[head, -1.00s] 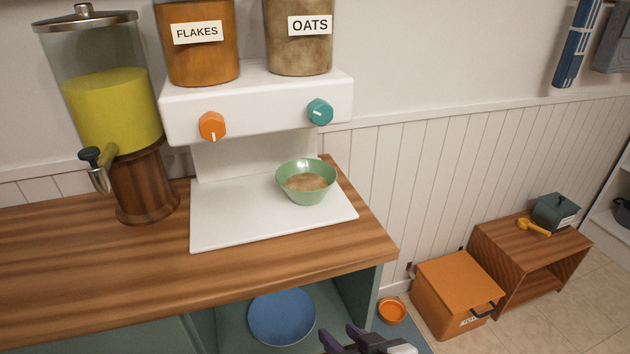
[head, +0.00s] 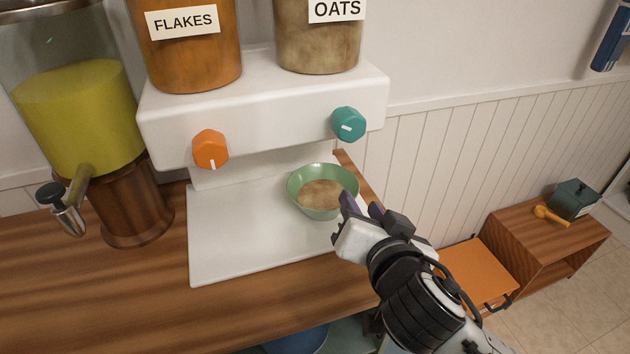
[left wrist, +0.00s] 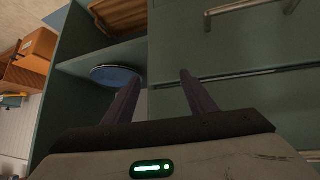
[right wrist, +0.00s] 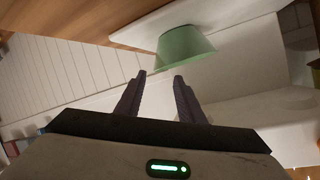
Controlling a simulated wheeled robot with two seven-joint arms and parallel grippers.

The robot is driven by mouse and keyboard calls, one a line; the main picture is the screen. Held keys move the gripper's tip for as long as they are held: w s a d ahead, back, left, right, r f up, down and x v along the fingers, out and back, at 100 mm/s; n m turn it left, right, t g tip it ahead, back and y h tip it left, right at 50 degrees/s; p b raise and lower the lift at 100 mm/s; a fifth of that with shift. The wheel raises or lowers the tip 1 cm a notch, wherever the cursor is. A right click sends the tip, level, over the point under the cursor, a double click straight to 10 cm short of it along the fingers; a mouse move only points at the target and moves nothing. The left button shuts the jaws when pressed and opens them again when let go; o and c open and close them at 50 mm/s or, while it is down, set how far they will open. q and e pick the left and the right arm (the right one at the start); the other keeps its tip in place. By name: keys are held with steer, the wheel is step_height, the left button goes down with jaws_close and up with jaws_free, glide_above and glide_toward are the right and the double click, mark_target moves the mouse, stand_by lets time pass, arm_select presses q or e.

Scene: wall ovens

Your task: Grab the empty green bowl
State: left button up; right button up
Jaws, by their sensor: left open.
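The green bowl (head: 306,180) stands upright on the white base of the cereal dispenser, below the oats container. It holds a layer of tan, oat-like contents, so it is not empty. My right gripper (head: 360,208) is at the bowl's right front side, close to its rim. In the right wrist view the bowl (right wrist: 185,48) is ahead of the open fingers (right wrist: 160,80), and nothing is between them. My left gripper (left wrist: 158,85) is open and empty, in front of the cabinet below the counter; it is not in the head view.
The dispenser (head: 270,110) has an orange knob (head: 210,149) and a teal knob (head: 348,124). A yellow juice dispenser (head: 80,120) stands at left. A blue plate (left wrist: 115,75) lies on the open shelf below. An orange box (head: 470,272) is on the floor at right.

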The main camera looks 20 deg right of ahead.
mark_target(347, 183)
steer(key=x, duration=0.3)
steer(key=shift+w+d, duration=0.1)
steer(key=shift+w, duration=0.1)
steer(key=shift+f+p+x, duration=0.15)
steer(key=shift+p+x, duration=0.05)
steer(key=shift+x, duration=1.35)
steer(key=shift+f+p+x, duration=0.15)
steer(key=shift+p+x, duration=0.05)
steer(key=shift+x, duration=1.3)
steer(key=shift+r, duration=0.1)
jaws_close()
